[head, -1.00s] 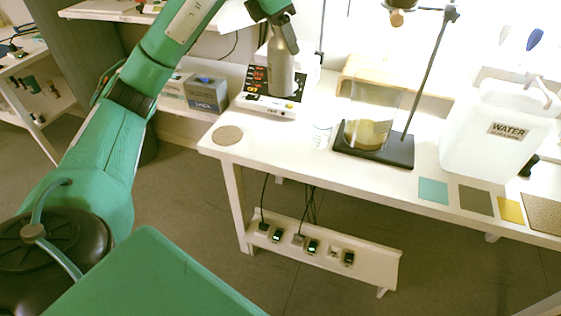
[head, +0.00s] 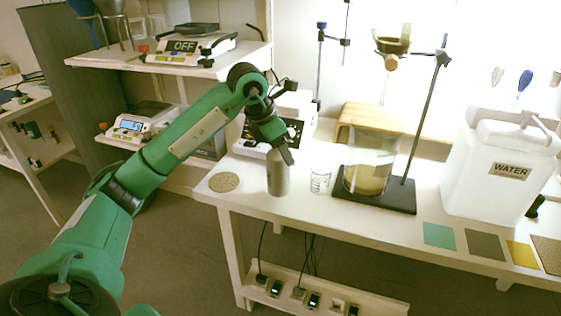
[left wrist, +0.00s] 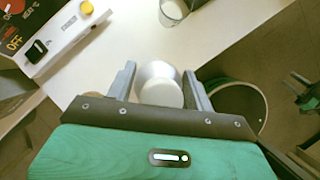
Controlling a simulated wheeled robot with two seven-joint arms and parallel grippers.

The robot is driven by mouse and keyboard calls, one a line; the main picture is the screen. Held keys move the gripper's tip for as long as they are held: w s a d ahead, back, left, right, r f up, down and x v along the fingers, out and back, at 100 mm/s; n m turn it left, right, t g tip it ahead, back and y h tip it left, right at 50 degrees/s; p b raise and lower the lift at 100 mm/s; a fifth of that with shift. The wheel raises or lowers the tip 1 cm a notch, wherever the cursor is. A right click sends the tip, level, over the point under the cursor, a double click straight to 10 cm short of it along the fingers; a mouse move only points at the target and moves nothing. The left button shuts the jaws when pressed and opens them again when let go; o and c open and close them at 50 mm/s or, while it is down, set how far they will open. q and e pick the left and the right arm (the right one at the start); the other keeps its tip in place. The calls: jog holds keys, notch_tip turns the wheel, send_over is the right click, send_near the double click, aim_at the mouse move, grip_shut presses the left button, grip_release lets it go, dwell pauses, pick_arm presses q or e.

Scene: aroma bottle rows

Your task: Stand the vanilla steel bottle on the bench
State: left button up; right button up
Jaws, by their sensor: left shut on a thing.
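My left gripper (head: 284,152) is shut on a grey steel bottle (head: 278,175). The bottle is upright near the bench's (head: 305,203) front edge, between a round cork mat (head: 224,182) and a small glass beaker (head: 320,181). I cannot tell whether its base touches the bench top. In the left wrist view the bottle (left wrist: 160,85) sits between the two fingers of the left gripper (left wrist: 161,80), seen from above. No label is readable on it.
A white device with knobs (head: 285,130) stands behind the bottle. A dark-based stand (head: 375,195) with a glass vessel (head: 369,165) is to the right, then a water container (head: 498,165). Coloured squares (head: 440,235) lie along the front edge. Shelves with scales (head: 185,50) are at the left.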

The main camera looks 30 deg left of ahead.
pick_arm(q)
notch_tip(320, 180, down, 3)
jog(key=shift+r, duration=0.1)
pick_arm(e)
jog(key=shift+w+a+t, duration=0.15)
jog(key=shift+a+t, duration=0.15)
jog(key=shift+a, duration=0.25)
pick_arm(q)
jog(key=shift+f, duration=0.2)
jog(key=shift+f+b, duration=0.15)
jog(key=shift+b, duration=0.2)
jog(key=o, duration=1.5)
pick_arm(e)
jog(key=shift+a+r+y, duration=0.1)
jog(key=shift+y, duration=0.2)
pick_arm(q)
jog(key=p+v, duration=0.2)
jog(key=v, duration=1)
pick_arm(e)
jog(key=d+g+h, duration=0.1)
jog(key=s+d+g, duration=0.1)
jog(key=d, duration=0.1)
jog(key=shift+s+d+h, duration=0.2)
jog(key=shift+d+h, duration=0.1)
jog(key=shift+h, duration=0.1)
